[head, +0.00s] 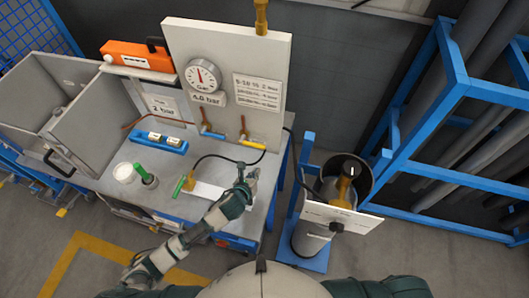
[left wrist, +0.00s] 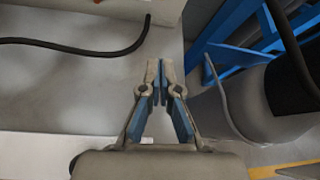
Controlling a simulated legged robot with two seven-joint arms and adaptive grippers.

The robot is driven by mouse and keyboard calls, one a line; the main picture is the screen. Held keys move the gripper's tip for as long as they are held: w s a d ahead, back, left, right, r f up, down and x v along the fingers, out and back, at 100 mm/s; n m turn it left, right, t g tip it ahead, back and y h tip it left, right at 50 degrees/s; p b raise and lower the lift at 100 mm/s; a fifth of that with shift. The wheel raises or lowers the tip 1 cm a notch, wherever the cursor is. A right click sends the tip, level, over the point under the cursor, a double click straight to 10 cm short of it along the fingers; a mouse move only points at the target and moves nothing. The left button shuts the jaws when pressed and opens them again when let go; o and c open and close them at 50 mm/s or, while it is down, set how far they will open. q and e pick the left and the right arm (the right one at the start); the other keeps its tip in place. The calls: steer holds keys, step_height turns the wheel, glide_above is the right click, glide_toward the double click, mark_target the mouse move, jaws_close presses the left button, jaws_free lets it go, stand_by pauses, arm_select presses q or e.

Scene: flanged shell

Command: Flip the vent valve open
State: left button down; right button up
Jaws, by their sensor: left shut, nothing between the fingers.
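A white upright panel (head: 228,50) on the bench carries a round gauge (head: 203,77) and two small valves below it. One valve has a blue lever (head: 212,135), the other a yellow lever (head: 252,144); both levers lie roughly sideways. I cannot read which one is the vent valve. My left gripper (head: 241,168) is in front of the panel, below the yellow lever and apart from it. In the left wrist view its fingertips (left wrist: 160,67) meet, with nothing between them. My right gripper is out of view.
A black hose (left wrist: 85,45) runs over the bench. A green-handled brass fitting (head: 187,182) lies left of my gripper. White and dark cups, a blue holder (head: 160,142) and an orange box (head: 137,55) stand further left. A blue rack (head: 440,90) and a cylinder stand right.

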arm_select(q)
steer(key=x, duration=1)
steer(key=shift+d+r+b, duration=0.15)
steer(key=shift+d+b, duration=0.1)
steer(key=shift+b, duration=0.1)
steer(key=r, duration=0.1)
steer(key=w+r+p, duration=0.1)
steer(key=shift+w+a+r, duration=0.1)
steer(key=shift+a+r, duration=0.1)
steer(key=shift+r, duration=0.2)
steer(key=shift+a+r+p, duration=0.2)
steer(key=shift+r+p, duration=0.1)
steer(key=shift+r, duration=0.1)
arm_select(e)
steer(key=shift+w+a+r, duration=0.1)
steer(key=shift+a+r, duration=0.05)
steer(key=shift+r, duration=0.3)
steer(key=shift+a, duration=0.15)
